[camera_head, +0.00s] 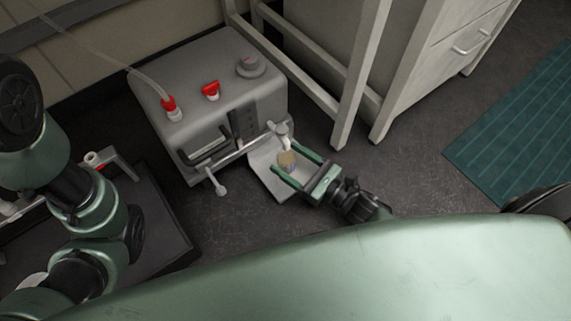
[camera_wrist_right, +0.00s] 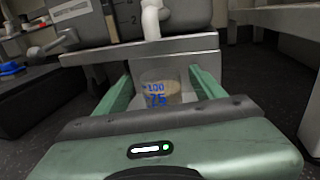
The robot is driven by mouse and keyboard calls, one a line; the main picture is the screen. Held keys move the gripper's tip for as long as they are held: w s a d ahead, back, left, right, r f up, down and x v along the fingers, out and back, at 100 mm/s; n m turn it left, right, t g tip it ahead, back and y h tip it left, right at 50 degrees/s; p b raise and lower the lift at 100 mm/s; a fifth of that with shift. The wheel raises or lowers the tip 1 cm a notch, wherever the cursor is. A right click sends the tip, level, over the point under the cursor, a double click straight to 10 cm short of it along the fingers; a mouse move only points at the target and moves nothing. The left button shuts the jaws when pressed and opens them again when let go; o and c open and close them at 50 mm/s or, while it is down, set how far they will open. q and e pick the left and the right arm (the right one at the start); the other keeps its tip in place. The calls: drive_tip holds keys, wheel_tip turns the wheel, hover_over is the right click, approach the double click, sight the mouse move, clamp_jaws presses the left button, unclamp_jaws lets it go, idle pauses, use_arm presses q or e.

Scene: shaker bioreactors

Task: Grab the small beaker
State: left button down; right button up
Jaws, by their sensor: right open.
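The small beaker (camera_head: 287,158) is clear with a tan content and stands on the light grey tray at the front of the grey machine, under its spout. It also shows in the right wrist view (camera_wrist_right: 160,88), upright, with blue markings that read 100 and 75. My right gripper (camera_head: 285,163) is open, with one green finger on each side of the beaker. In the right wrist view the beaker sits between the fingers; I cannot tell whether they touch it. The beaker's lower part is hidden behind the gripper body there. My left arm shows at the left; its gripper is not visible.
The grey machine (camera_head: 215,85) with red caps and a hose stands behind the tray (camera_head: 262,172). A spout (camera_wrist_right: 151,20) hangs just above the beaker. A white table leg (camera_head: 352,100) and cabinet stand to the right. A dark low platform (camera_head: 165,240) is at the left.

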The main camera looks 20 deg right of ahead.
sight(280, 153)
drive_tip(key=b+x, duration=0.2)
drive_tip(key=x, duration=0.1)
drive_tip(key=shift+w+a, duration=0.15)
drive_tip(key=shift+w, duration=0.2)
clamp_jaws()
drive_tip(key=shift+r, duration=0.1)
